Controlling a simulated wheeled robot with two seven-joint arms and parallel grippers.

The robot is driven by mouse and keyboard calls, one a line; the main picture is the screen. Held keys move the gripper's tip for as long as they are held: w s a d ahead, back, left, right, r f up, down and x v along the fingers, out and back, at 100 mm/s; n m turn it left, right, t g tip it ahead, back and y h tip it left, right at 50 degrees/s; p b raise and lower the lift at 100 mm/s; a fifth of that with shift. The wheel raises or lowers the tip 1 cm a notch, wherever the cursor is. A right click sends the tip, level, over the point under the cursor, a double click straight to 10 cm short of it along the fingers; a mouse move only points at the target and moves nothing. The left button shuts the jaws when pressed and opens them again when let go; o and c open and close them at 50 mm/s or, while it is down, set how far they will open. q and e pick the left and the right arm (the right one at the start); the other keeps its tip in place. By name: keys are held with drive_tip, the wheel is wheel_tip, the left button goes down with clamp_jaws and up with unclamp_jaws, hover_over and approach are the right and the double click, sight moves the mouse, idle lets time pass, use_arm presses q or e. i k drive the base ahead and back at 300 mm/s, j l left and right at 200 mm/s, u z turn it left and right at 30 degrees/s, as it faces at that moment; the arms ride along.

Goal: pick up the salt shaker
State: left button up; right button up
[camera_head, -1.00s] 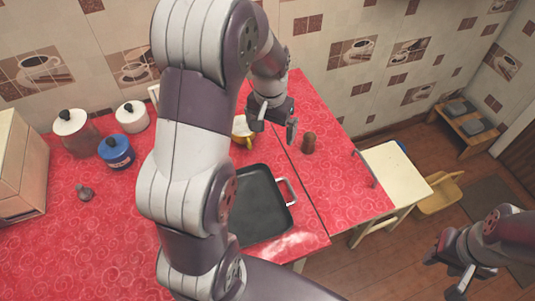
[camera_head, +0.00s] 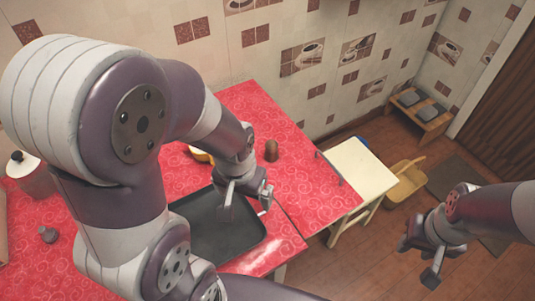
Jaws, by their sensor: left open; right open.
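A small brown shaker-like object (camera_head: 271,150) stands upright on the red counter (camera_head: 318,195), near its back part. A small grey object (camera_head: 48,234) sits on the counter at far left. I cannot tell for certain which is the salt shaker. My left gripper (camera_head: 247,196) is open and empty, over the right side of the dark tray, in front of the brown object and apart from it. My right gripper (camera_head: 420,260) is open and empty over the floor at right. My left arm hides much of the counter.
A dark square tray (camera_head: 205,240) lies on the counter below my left gripper. A yellow-rimmed item (camera_head: 201,155) is partly hidden behind my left arm. A white-lidded canister (camera_head: 30,175) stands at left. A pale side table (camera_head: 358,170) and a yellow chair (camera_head: 402,185) stand beyond the counter.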

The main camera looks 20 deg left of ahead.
sight(271, 154)
drive_tip(key=i+l, duration=0.15)
drive_tip(key=l, duration=0.15)
drive_tip(key=i+l+u, duration=0.1)
drive_tip(key=l, duration=0.2)
drive_tip(key=i+l, duration=0.15)
drive_tip(key=l, duration=0.15)
drive_tip(key=i+l+u, duration=0.25)
drive_tip(key=i+j, duration=0.05)
drive_tip(key=j, duration=0.05)
